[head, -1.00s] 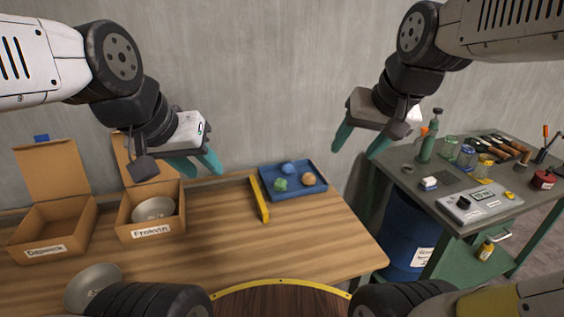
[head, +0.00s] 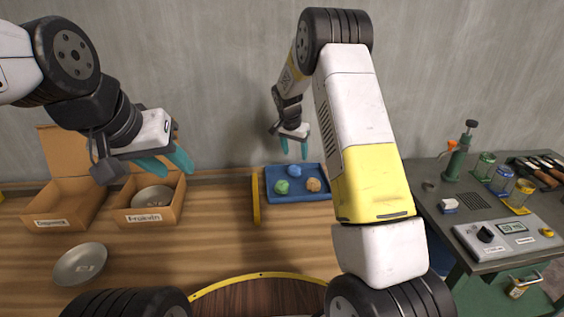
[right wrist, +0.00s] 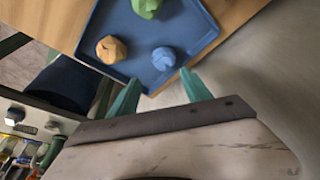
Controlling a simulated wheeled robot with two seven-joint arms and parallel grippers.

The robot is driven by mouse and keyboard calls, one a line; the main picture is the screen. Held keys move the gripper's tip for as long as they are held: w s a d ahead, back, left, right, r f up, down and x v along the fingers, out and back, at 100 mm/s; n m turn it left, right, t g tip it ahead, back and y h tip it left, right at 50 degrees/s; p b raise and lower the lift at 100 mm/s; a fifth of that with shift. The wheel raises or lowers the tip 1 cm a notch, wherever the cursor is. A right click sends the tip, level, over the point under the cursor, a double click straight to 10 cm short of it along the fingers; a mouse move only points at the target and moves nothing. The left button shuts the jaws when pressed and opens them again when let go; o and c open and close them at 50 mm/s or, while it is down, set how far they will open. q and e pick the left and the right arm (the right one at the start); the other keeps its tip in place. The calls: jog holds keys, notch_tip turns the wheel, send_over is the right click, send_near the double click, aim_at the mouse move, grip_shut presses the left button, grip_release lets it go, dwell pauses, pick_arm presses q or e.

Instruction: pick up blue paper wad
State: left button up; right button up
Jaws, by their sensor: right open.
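The blue paper wad (head: 295,170) lies in the blue tray (head: 271,196) at its back edge. In the right wrist view the blue wad (right wrist: 163,58) lies in the tray near the side closest to my fingers. A green wad (head: 282,187) and an orange wad (head: 313,185) share the tray. My right gripper (head: 294,150) is open and empty, above and just behind the tray, with its fingers (right wrist: 160,92) pointing toward the blue wad. My left gripper (head: 168,163) is open and empty above the labelled boxes on the left.
Two cardboard boxes (head: 150,216) stand at the left, one holding a bowl (head: 152,196). Another bowl (head: 80,264) sits on the wooden table in front. A side bench (head: 445,210) with jars and tools is at the right.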

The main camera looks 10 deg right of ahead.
aim_at(294, 167)
jog(key=x, duration=0.6)
jog(key=a+x, duration=0.1)
jog(key=x, duration=0.2)
jog(key=shift+w+f, duration=0.3)
jog(key=shift+f, duration=0.05)
jog(key=c, duration=1.1)
